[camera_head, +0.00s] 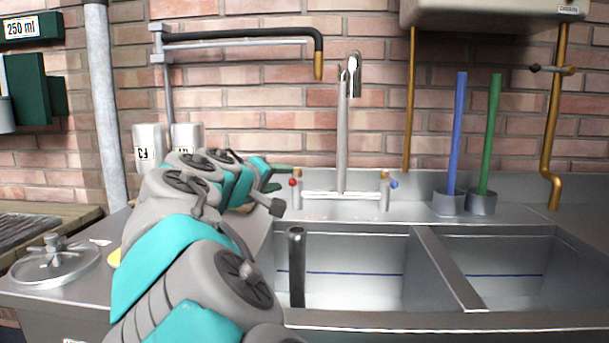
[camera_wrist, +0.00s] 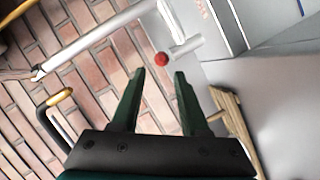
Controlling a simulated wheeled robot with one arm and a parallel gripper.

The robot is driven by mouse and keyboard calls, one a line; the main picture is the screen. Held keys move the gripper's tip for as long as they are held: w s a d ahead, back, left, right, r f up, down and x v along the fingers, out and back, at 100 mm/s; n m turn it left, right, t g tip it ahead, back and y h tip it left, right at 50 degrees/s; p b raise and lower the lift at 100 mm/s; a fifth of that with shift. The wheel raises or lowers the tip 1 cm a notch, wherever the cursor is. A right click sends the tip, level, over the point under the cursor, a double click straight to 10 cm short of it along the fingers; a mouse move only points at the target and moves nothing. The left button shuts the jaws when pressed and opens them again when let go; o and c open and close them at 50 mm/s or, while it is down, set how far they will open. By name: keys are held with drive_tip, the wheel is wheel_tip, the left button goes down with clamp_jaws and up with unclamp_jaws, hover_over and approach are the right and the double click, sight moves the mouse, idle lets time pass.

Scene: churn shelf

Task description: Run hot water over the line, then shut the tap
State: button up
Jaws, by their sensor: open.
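The steel tap (camera_head: 342,140) stands behind the sink, with a red-marked handle (camera_head: 293,184) at left and a blue-marked handle (camera_head: 393,184) at right. My gripper (camera_head: 281,177) is open and empty just left of the red handle. In the wrist view, the red end (camera_wrist: 161,59) shows just beyond and between the tips of my green fingers (camera_wrist: 160,74), with no clear contact. A blue line (camera_head: 345,273) runs along the left basin's (camera_head: 370,255) inner wall. A dark upright pipe (camera_head: 297,265) stands in that basin. No stream from the spout is visible.
A right basin (camera_head: 510,260) also has a blue line. Blue (camera_head: 459,130) and green (camera_head: 489,135) sticks stand in cups behind it. A round lid (camera_head: 55,262) lies at left. My arm hides part of the counter.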

sight(294, 175)
drive_tip(key=shift+p+x, duration=0.5)
drive_tip(key=shift+x, duration=3.35)
clamp_jaws()
drive_tip(key=shift+f, duration=0.1)
